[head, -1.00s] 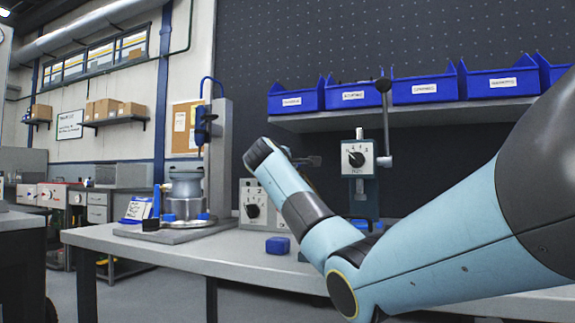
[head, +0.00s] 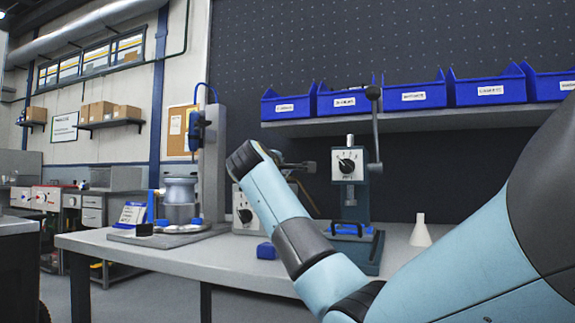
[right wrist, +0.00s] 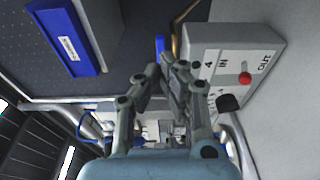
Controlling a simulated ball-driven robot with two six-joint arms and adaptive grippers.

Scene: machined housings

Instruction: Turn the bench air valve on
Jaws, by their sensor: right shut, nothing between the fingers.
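My right arm reaches across the bench in the head view. The right gripper (head: 303,166) shows only partly behind my wrist. In the right wrist view the right gripper (right wrist: 169,72) is shut and empty. Close to its right is a pale box (right wrist: 213,45) with "IN" and "OUT" lettering, a red knob (right wrist: 245,78) and a black knob (right wrist: 228,103). A pale box with a black dial (head: 244,215) stands on the bench in the head view, partly behind my arm. I cannot tell which part is the air valve. My left gripper is out of view.
A press with a dial box (head: 347,165) and a lever (head: 374,130) stands right of my gripper. A metal housing (head: 180,197), a small blue block (head: 266,251) and a white cone (head: 420,232) are on the bench (head: 190,262). Blue bins (head: 415,92) line the shelf above.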

